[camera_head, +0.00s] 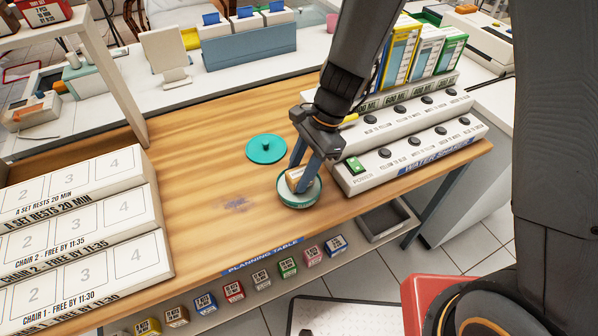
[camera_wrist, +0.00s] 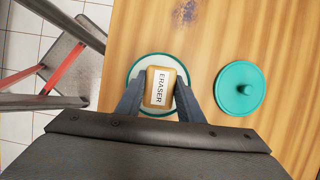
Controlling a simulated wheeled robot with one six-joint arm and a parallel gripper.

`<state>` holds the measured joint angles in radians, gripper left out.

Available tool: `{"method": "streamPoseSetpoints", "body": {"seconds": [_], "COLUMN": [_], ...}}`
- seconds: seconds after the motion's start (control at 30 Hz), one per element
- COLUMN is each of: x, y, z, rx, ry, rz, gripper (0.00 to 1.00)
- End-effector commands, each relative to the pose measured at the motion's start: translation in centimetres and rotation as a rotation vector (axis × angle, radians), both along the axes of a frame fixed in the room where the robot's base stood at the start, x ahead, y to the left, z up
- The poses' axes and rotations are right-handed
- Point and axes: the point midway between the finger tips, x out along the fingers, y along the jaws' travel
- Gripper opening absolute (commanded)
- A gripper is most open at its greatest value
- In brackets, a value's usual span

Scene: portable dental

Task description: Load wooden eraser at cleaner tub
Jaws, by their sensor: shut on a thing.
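The wooden eraser (camera_wrist: 160,88), with a white label reading ERASER, is between the two fingers of my gripper (camera_wrist: 160,100), which is shut on it. The eraser also shows in the head view (camera_head: 295,179), partly hidden by a finger. The cleaner tub (camera_head: 299,201) is a round, open tub with a teal rim on the wooden table. The eraser is over or inside the tub's mouth; I cannot tell whether it touches the bottom. The tub's rim shows around the eraser in the wrist view (camera_wrist: 133,74). The teal lid (camera_head: 266,148) with a knob lies apart on the table.
A white panel with black knobs (camera_head: 410,150) stands close to the right of the tub. Stepped white racks marked with chair times (camera_head: 80,215) stand at the left. The wooden table (camera_head: 200,170) is mostly clear between them. Several coloured blocks (camera_head: 233,291) line the front edge.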

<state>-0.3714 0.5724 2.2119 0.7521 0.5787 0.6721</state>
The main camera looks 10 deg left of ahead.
Motion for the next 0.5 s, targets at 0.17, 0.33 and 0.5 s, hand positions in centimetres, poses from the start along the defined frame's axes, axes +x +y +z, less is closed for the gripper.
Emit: {"method": "streamPoseSetpoints", "body": {"seconds": [0.17,0.33,0.5], "x": [-0.01,-0.01,0.00], "y": [0.00,0.00,0.00], "z": [-0.24,-0.42,-0.61], "rx": [0.000,0.000,0.000], "ry": [0.000,0.000,0.000], "rz": [0.000,0.000,0.000], "gripper": [0.16,0.16,0.16]}}
